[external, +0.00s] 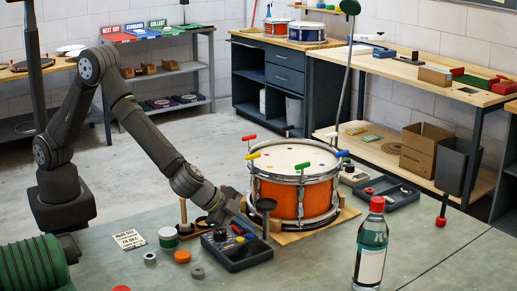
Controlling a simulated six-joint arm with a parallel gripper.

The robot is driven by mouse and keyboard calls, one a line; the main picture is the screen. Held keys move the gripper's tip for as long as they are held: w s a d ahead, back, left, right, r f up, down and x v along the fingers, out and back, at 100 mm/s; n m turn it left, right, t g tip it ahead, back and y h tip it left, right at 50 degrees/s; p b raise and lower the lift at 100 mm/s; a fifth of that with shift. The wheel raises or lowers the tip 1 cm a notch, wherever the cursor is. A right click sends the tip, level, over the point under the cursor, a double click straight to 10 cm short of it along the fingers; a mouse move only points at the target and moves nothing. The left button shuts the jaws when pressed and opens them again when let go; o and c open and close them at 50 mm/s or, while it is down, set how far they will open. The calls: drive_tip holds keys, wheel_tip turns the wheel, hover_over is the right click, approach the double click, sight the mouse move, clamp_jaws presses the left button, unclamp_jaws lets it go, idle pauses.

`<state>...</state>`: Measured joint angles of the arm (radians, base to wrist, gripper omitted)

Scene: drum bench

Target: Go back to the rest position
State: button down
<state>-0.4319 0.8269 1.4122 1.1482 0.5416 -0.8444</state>
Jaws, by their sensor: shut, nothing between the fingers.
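My arm reaches down from the left to the bench. My gripper (226,216) is shut and empty, low beside the left end of a dark parts tray (246,258). Its fingertips are small and partly lost against the dark tray, so I cannot tell whether they touch it. The orange snare drum (298,195) stands just right of my gripper, apart from my arm, on a wooden base (335,221). Red, yellow, green and blue keys stand around its rim.
A clear bottle with a red cap (370,248) stands at the front right. A second dark tray (387,193) lies behind it. Small jars, a card (129,239) and a green ribbed cylinder (33,268) lie at the left. A thin pole rises behind the drum.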

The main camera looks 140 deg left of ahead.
wheel_tip(320, 180, up, 6)
wheel_tip(320, 180, down, 6)
drive_tip(key=shift+r, duration=0.2)
drive_tip(key=shift+f, duration=0.1)
drive_tip(key=s+d+r+m+h, duration=0.1)
drive_tip(key=s+d+r+m, duration=0.15)
drive_tip(key=r, duration=0.45)
drive_tip(key=s+d+r+m+g+h, duration=0.1)
drive_tip(key=d+r+h, duration=0.15)
drive_tip(key=r, duration=0.45)
drive_tip(key=s+d+r+m+h, duration=0.1)
drive_tip(key=d+r, duration=0.2)
drive_tip(key=r, duration=0.4)
drive_tip(key=x, duration=0.6)
drive_tip(key=shift+s, duration=0.15)
drive_tip(key=c, duration=2.2)
unclamp_jaws()
drive_tip(key=shift+a+f, duration=0.1)
